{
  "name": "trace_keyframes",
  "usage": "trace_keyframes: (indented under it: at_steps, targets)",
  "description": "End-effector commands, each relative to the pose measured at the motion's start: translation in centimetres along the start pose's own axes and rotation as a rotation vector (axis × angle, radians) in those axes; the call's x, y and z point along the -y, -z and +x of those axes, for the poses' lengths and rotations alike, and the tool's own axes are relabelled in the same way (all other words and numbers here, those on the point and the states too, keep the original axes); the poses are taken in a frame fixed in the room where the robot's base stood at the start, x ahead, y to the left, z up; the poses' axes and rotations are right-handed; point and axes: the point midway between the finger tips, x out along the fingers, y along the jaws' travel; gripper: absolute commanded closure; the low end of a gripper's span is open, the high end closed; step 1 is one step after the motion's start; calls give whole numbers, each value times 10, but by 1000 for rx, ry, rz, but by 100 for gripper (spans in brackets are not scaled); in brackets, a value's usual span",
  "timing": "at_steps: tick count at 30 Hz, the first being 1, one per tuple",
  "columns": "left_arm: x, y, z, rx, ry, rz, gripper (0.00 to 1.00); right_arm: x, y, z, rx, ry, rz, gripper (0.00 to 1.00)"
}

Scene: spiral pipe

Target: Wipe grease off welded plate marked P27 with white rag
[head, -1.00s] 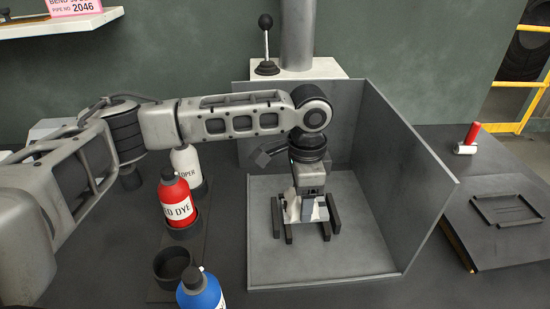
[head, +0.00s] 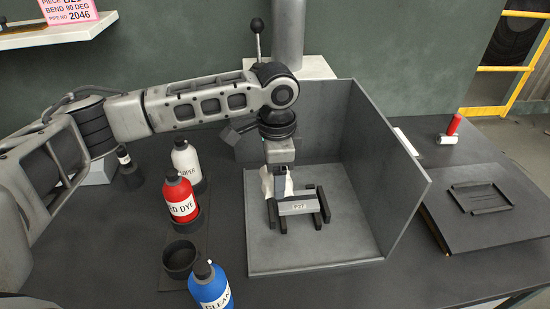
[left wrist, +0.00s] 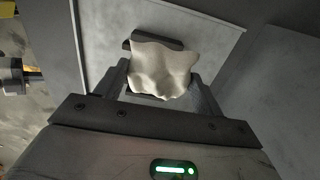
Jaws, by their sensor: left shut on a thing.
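The welded plate (head: 299,208) is a small pale grey piece with a dark-lettered label that seems to read P27. It rests on dark bars on the floor of an open grey booth (head: 338,245). My left gripper (head: 279,187) is over the plate's back left part, shut on the white rag (head: 267,184). In the left wrist view the crumpled rag (left wrist: 162,70) spreads between the fingers and hides most of the plate, with dark bars (left wrist: 152,42) showing beyond it. I cannot tell whether the rag touches the plate. Any grease is too small to see. My right gripper is not in view.
The booth's upright wall (head: 385,170) stands right of the plate. Left of it are a red dye bottle (head: 178,200), a white bottle (head: 187,163), a blue bottle (head: 210,288) and an empty dark holder (head: 182,260). A dark tray (head: 484,197) lies to the right.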

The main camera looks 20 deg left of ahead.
Motion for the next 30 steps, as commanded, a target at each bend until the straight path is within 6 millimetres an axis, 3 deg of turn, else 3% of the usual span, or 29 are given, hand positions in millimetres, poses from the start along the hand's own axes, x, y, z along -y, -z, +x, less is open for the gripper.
trace_keyframes:
  at_steps: [9, 26, 30]
  targets:
    - [0, 3, -24, -1, 0, 5, 53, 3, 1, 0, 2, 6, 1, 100]
    - [-1, 3, -26, 0, -1, 3, 53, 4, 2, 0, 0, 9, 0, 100]
    - [-12, 10, -25, 2, -3, -66, 53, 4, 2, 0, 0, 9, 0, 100]
